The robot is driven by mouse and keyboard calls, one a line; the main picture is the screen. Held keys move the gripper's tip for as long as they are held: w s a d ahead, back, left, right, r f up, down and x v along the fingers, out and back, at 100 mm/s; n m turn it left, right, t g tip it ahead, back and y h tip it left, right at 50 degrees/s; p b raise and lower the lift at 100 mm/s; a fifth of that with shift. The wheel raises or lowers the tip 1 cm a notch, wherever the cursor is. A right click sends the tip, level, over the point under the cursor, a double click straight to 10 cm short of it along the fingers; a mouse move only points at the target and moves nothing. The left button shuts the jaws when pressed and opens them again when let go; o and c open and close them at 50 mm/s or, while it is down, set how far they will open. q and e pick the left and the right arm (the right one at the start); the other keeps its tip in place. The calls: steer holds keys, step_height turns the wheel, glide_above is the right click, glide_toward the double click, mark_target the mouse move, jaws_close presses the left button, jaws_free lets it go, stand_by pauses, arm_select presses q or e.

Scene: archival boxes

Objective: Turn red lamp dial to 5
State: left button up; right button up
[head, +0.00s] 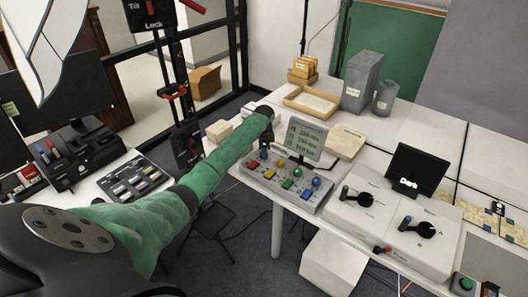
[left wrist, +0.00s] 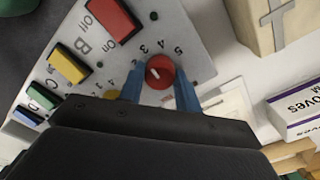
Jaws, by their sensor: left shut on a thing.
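The red lamp dial (left wrist: 160,68) is a round red knob on the grey panel (left wrist: 185,25), with the numbers 3, 4 and 5 printed beyond it in the left wrist view. A short pale mark shows on its top; which number it points to I cannot tell for certain. My left gripper (left wrist: 159,84) has its blue fingers on either side of the dial, shut on it. In the head view my left gripper (head: 266,143) is at the back left corner of the control box (head: 325,195), and the dial is largely hidden there. My right gripper is not in view.
Red, yellow, green and blue buttons lie along the box, including a red button (left wrist: 113,20) and yellow button (left wrist: 68,63). A small display (head: 305,138) stands behind the box. A glove box (left wrist: 296,107) lies nearby. A lamp unit (head: 395,215) with black knobs is to the right.

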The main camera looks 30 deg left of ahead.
arm_select(q)
steer(key=m, duration=0.3)
steer(key=shift+m, duration=1.5)
steer(key=m, duration=0.2)
steer(key=shift+m+b, duration=0.35)
steer(key=shift+m, duration=0.95)
steer(key=shift+m+b, duration=1)
steer(key=shift+m, duration=1.3)
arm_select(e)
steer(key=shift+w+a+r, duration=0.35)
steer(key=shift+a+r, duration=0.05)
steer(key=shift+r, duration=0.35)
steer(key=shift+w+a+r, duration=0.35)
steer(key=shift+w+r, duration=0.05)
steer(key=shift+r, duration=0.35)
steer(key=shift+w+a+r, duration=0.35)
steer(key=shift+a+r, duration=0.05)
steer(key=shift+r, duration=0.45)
